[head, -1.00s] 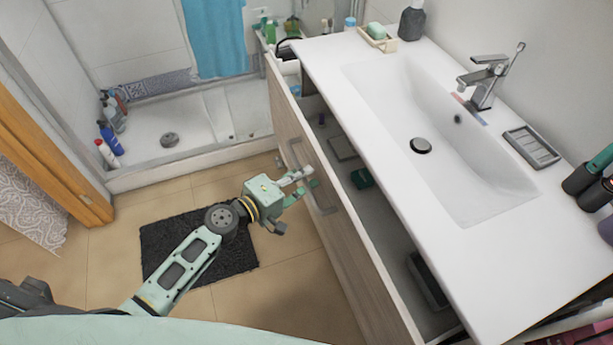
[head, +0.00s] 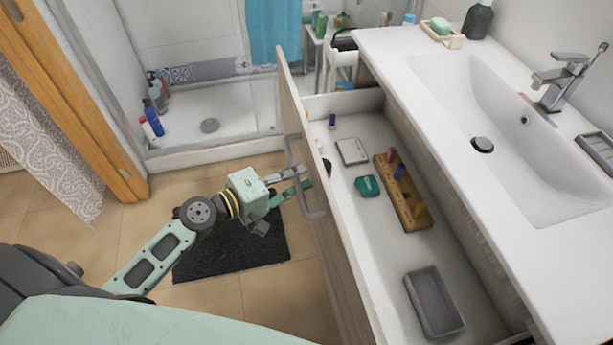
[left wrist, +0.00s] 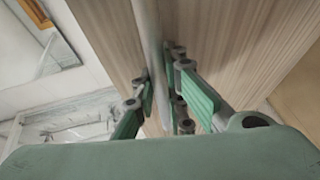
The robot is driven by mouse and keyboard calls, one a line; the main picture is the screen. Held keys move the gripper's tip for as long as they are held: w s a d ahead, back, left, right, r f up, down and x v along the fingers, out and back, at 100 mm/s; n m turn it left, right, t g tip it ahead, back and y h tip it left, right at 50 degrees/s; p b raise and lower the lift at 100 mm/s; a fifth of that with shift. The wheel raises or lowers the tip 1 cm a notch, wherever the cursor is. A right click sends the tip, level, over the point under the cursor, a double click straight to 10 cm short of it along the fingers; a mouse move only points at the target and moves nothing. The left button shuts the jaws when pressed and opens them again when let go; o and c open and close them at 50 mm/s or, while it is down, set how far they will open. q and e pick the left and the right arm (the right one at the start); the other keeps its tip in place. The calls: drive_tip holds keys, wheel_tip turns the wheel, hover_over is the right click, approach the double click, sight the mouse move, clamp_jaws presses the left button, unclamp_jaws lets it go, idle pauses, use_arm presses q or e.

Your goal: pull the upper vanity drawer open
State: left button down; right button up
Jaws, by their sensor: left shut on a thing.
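The upper vanity drawer (head: 378,248) stands wide open in the head view, its inside showing. Its wood-grain front also shows in the left wrist view (left wrist: 230,40). A grey bar handle (head: 303,180) runs along that front; it shows in the left wrist view too (left wrist: 149,40). My left gripper (head: 298,186) is at the handle, with its fingers on both sides of the bar and shut on it. My right gripper is not in view.
The drawer holds a wooden block with colored pieces (head: 408,203), a grey tray (head: 433,302), a teal item (head: 367,186) and a small box (head: 352,151). The white sink counter (head: 440,130) is to the right. A dark mat (head: 235,255) lies on the floor.

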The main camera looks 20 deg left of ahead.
use_arm(q)
drive_tip(key=shift+s+a, duration=0.4)
drive_tip(key=shift+a, duration=0.15)
drive_tip(key=c, duration=1.8)
unclamp_jaws()
drive_tip(key=shift+o, duration=0.2)
drive_tip(key=v, duration=1.2)
